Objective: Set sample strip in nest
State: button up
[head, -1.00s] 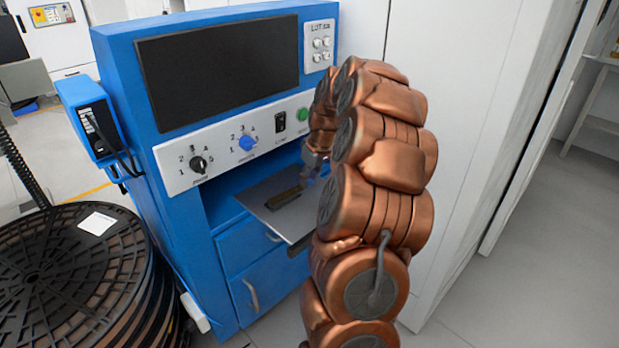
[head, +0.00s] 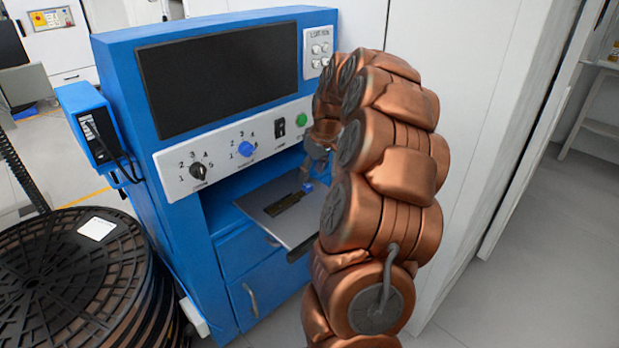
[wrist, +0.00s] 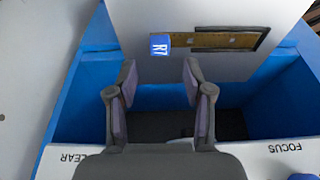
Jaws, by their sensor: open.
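The sample strip (wrist: 208,40) is a flat brown-gold strip with a blue tag (wrist: 159,45) marked R7 at one end. In the head view my gripper (head: 314,168) is just above the tag.
The grey shelf (head: 262,222) juts from the blue station (head: 172,165), under a panel of knobs (head: 247,148) and a dark screen. Stacked black reels (head: 70,270) stand at the left. A white wall is close behind my arm; floor is open at the right.

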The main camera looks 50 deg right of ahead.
jog(key=v, duration=0.7)
jog(key=s+a+f+n+g+y, duration=0.1)
jog(key=s+a, duration=0.2)
jog(key=a, duration=1)
jog(key=s+a+f+n+g, duration=0.1)
jog(key=s+a+g, duration=0.15)
jog(key=a, duration=1.05)
jog(key=s+a+f+g, duration=0.1)
jog(key=s+a+f, duration=0.1)
jog(key=s, duration=0.5)
jog(key=s+a+f+m+g, duration=0.1)
jog(key=s+a+f, duration=0.1)
jog(key=s+a, duration=0.3)
jog(key=s+a+f+g, duration=0.1)
jog(key=s+a, duration=0.3)
jog(key=s, duration=0.5)
jog(key=shift+s+a+f+m+h+p, duration=0.25)
jog(key=shift+s+f+m+h+p, duration=0.15)
jog(key=shift+f, duration=0.2)
jog(key=shift+w, duration=0.1)
